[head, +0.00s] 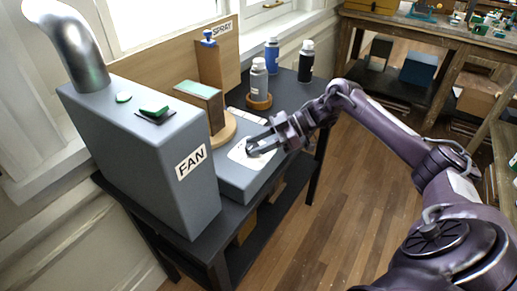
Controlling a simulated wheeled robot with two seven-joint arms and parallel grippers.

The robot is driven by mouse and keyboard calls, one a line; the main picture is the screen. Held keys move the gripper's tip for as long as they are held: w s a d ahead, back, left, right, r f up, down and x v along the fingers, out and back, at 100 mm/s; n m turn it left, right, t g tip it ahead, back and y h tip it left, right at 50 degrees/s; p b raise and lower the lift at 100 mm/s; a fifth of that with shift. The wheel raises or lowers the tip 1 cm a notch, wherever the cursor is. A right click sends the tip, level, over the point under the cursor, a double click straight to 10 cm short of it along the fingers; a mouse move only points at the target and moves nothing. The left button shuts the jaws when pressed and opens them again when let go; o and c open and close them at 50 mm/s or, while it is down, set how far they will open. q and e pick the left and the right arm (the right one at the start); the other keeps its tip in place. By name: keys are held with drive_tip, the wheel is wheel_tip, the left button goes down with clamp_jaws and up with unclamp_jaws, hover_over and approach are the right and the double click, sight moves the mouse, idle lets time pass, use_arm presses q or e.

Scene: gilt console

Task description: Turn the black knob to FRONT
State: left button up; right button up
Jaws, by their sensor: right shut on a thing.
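A low grey box (236,183) stands on the dark console table, with a white dial plate (238,157) on its top. My right gripper (254,147) reaches in from the right, low over this plate, and is shut on the black knob. The fingers cover the knob almost wholly, so its pointer cannot be made out. The labels on the plate, FRONT among them, are too small to read. My left gripper is not in view.
A tall grey FAN box (150,180) with a metal duct (75,50) stands left of the low box. Behind are a wooden stand with a green top (197,88), a grey spray can (259,80), a blue can (272,54) and a black can (306,62).

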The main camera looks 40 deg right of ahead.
idle(0.3)
drive_tip(key=o, duration=1)
drive_tip(key=shift+a, duration=0.1)
drive_tip(key=b+v, duration=0.2)
drive_tip(key=v, duration=0.4)
drive_tip(key=shift+d, duration=0.45)
drive_tip(key=shift+s+d+r, duration=0.2)
drive_tip(key=shift+d+r, duration=0.1)
drive_tip(key=shift+d, duration=0.1)
drive_tip(key=shift+s+f, duration=0.1)
